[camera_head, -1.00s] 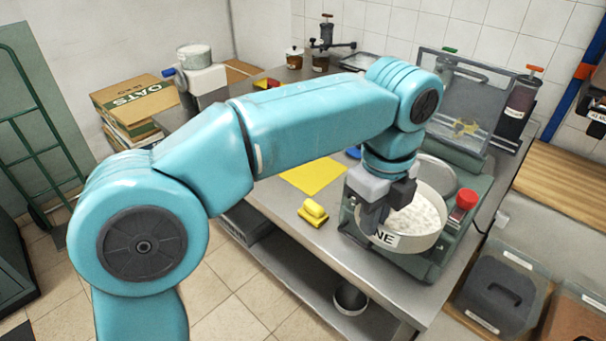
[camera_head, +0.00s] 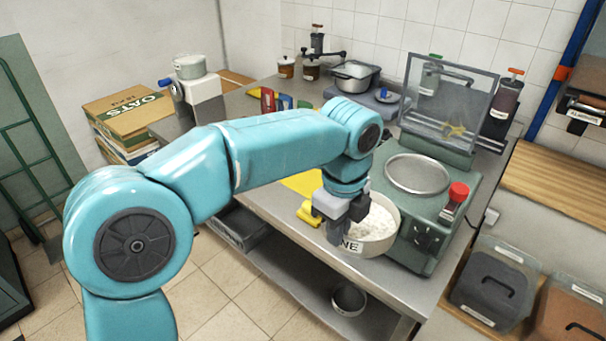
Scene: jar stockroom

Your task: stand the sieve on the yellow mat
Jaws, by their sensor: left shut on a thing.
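The sieve is roughly level, in front of the green machine's left side and over the steel table's front edge. The yellow mat (camera_head: 302,184) lies flat on the table, left of and behind the sieve. My arm and gripper hide part of the mat. My right gripper is not in view.
The green machine (camera_head: 411,238) has a round mesh seat (camera_head: 418,172), a red knob (camera_head: 458,191) and a raised clear lid (camera_head: 451,105). A yellow block-like object (camera_head: 308,214) sits near the mat's front. Small coloured items and a pot (camera_head: 355,77) stand farther back.

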